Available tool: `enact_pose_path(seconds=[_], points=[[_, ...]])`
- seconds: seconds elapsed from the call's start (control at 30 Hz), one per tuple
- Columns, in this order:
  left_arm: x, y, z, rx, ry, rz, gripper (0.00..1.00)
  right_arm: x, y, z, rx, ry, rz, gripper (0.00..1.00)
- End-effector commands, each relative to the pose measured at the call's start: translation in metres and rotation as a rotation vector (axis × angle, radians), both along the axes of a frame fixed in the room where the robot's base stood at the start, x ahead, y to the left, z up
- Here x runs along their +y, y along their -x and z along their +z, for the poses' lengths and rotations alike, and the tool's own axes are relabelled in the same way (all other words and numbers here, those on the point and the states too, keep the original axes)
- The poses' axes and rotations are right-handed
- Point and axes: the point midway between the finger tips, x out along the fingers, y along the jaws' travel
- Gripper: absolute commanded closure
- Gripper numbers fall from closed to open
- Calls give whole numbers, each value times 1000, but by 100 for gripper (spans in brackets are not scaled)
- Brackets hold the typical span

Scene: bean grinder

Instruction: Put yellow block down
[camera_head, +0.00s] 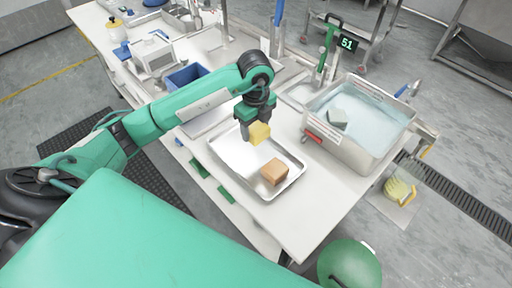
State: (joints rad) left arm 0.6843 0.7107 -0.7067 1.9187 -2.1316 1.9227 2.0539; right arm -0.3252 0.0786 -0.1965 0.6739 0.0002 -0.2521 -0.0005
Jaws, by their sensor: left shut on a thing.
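The yellow block (260,133) is in my left gripper (257,126), which points down over the metal tray (221,143). The gripper is shut on the block. The block appears to be above the tray's far part, though its exact height is hard to tell. My right gripper is not in view.
An orange-brown block (274,172) sits in the tray's near right part. A metal basin (371,154) of water with a grey-green block (338,117) stands to the right. A blue bin (187,78) and a white scale-like device (153,57) stand farther back left.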

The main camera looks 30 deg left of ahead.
Motion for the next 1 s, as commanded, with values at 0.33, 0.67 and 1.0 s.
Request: enact_pose_path(seconds=[0.33,0.67,1.0], points=[[0,0,-58,-1,0,-1,72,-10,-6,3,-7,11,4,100],[0,1,-95,3,1,-1,72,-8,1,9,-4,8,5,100],[0,0,-103,-2,1,-2,72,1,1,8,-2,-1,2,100]])
